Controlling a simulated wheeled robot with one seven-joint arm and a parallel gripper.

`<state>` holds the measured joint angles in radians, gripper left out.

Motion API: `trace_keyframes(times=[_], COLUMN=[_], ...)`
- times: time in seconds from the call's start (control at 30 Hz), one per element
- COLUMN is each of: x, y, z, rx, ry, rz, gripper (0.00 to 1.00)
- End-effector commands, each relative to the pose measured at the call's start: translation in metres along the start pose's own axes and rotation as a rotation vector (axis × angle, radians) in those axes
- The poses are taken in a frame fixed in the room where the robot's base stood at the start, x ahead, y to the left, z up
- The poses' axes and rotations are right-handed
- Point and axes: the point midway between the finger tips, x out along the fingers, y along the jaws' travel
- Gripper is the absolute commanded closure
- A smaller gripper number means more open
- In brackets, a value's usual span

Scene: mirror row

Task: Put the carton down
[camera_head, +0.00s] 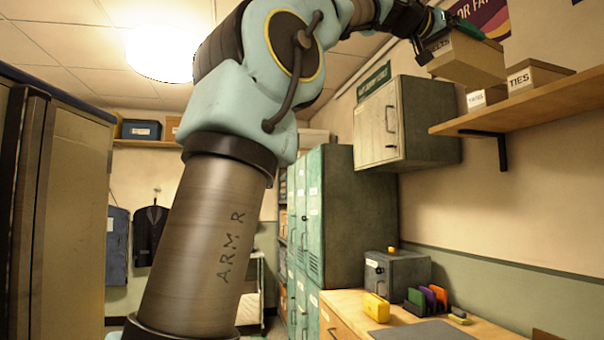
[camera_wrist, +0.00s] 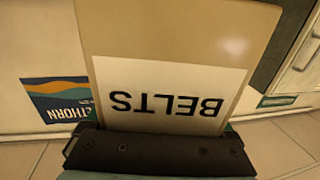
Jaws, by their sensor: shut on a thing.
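A tan carton (camera_head: 468,60) with a white label is held up at the upper right of the head view. The wrist view shows the carton (camera_wrist: 180,50) close up, its BELTS label upside down. My gripper (camera_head: 446,38) is shut on the carton, with one dark jaw (camera_wrist: 160,150) across its lower edge in the wrist view. The wooden wall shelf (camera_head: 540,103) appears below the carton, with a visible gap between them. The carton is slightly tilted in the head view and partly overlaps the boxes behind.
A box labelled TIES (camera_head: 537,78) and a smaller labelled box (camera_head: 486,97) stand on the shelf. A wall cabinet (camera_head: 405,122) hangs left of the shelf. Below are green lockers (camera_head: 340,215) and a desk (camera_head: 490,330) with a yellow item and colourful folders.

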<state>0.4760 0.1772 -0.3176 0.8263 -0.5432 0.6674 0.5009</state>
Motion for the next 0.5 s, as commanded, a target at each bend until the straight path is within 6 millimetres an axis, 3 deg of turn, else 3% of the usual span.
trace_keyframes(times=[0.3,0.5], x=[0.052,0.063], y=[-0.128,-0.210], z=[0.102,0.181], rx=[-0.004,-0.001], ry=[-0.008,-0.010], rz=[-0.249,-0.414], gripper=[0.86,0.86])
